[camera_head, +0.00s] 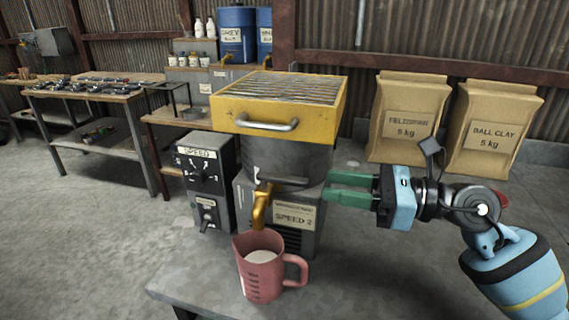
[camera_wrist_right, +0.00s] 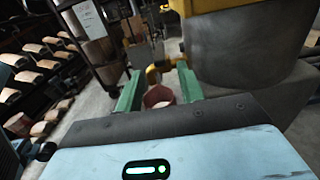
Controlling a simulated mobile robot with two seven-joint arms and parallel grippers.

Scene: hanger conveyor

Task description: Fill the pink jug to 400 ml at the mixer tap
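The pink jug (camera_head: 262,277) stands upright on the grey bench under the brass mixer tap (camera_head: 261,207). Its handle points right, and dark marks run down its side. Pale liquid (camera_head: 261,256) shows inside; I cannot read its level against the marks. My right gripper (camera_head: 330,188) is open and empty, to the right of the tap and above the jug, its green fingers pointing left. In the right wrist view, the jug (camera_wrist_right: 159,97) and the tap (camera_wrist_right: 157,72) appear beyond the parted fingers. I cannot tell whether liquid runs from the tap. My left gripper is not in view.
The mixer has a yellow grated top (camera_head: 278,100) with a handle. A grey speed control box (camera_head: 207,178) stands at its left. The bench (camera_head: 350,285) is clear right of the jug.

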